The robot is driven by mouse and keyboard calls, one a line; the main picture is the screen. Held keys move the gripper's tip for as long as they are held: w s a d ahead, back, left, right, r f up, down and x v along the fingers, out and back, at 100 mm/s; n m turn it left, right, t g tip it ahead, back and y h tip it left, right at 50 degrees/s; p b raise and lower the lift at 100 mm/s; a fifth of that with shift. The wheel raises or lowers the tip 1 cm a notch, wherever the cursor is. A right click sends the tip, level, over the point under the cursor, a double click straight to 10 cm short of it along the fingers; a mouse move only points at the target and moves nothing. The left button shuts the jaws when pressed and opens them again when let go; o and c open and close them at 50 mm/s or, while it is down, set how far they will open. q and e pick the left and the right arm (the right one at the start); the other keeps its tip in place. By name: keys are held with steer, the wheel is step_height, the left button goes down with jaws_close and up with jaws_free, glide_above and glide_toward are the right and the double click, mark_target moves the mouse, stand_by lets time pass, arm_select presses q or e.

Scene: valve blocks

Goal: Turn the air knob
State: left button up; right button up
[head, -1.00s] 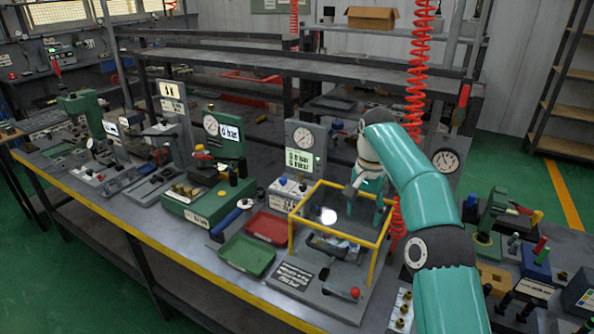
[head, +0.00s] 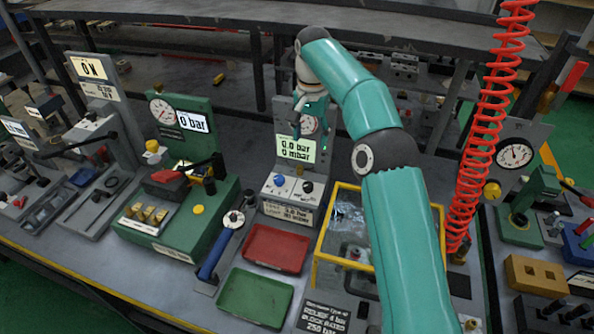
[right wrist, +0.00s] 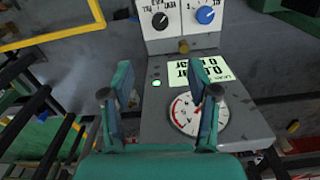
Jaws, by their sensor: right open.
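The grey test unit has a white control box with a blue knob (head: 279,181) and a dark knob (head: 307,187). The right wrist view shows the blue knob (right wrist: 205,15) and the black knob (right wrist: 160,20) upside down at the top. The unit's display (head: 296,148) reads 0.0 bar, 0 mbar. My right gripper (right wrist: 160,95) is open and empty, in front of the unit's display and round gauge (right wrist: 198,112), apart from both knobs. My left gripper is out of view.
A yellow-framed clear guard (head: 322,232) stands right of the unit. A red tray (head: 276,248) and green tray (head: 255,297) lie in front. A red coiled hose (head: 485,130) hangs at right, near a gauge panel with a yellow knob (head: 491,190). A green 0 bar block (head: 187,125) stands left.

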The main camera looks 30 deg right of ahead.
steer(key=b, duration=0.2)
glide_above(308, 184)
step_height(308, 184, down, 9)
steer(key=shift+r, duration=0.15)
step_height(308, 184, down, 8)
steer(key=shift+r+p, duration=0.1)
steer(key=shift+p, duration=0.6)
jaws_close()
